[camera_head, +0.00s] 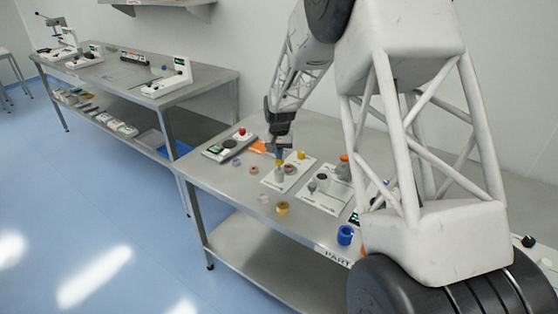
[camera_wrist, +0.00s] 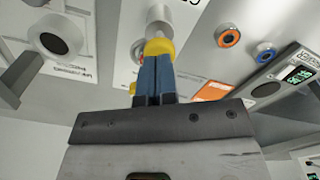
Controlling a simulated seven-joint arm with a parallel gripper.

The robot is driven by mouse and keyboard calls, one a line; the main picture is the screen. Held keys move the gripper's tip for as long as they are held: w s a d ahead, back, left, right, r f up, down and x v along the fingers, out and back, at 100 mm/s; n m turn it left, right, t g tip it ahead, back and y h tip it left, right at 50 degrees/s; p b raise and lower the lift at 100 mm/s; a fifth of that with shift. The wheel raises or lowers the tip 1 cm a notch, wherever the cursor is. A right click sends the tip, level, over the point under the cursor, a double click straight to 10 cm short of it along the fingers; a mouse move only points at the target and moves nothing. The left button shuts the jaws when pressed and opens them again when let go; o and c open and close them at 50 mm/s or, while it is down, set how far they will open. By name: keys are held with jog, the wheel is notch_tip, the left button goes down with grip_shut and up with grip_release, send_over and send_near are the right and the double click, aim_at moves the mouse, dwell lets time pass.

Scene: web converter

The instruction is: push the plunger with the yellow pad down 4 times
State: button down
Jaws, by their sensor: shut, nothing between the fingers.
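The plunger's yellow pad (camera_head: 278,162) shows just under my gripper (camera_head: 279,155), above a grey cylinder (camera_head: 279,175) on a white plate. In the wrist view the yellow pad (camera_wrist: 158,47) is at the tips of the blue fingers of my gripper (camera_wrist: 153,62), with a pale cylinder (camera_wrist: 158,14) beyond it. The fingers are together, with nothing between them. They point down at the pad and overlap it in view; I cannot tell whether they touch it. The fingers partly hide the pad.
A second white plate (camera_head: 318,200) with grey parts lies to the right. An orange card (camera_head: 258,147) and a device with a red button (camera_head: 240,133) are behind left.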

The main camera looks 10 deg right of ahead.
jog(key=shift+r, duration=0.75)
jog(key=shift+f, duration=2.05)
dwell(1.0)
jog(key=shift+r, duration=2.05)
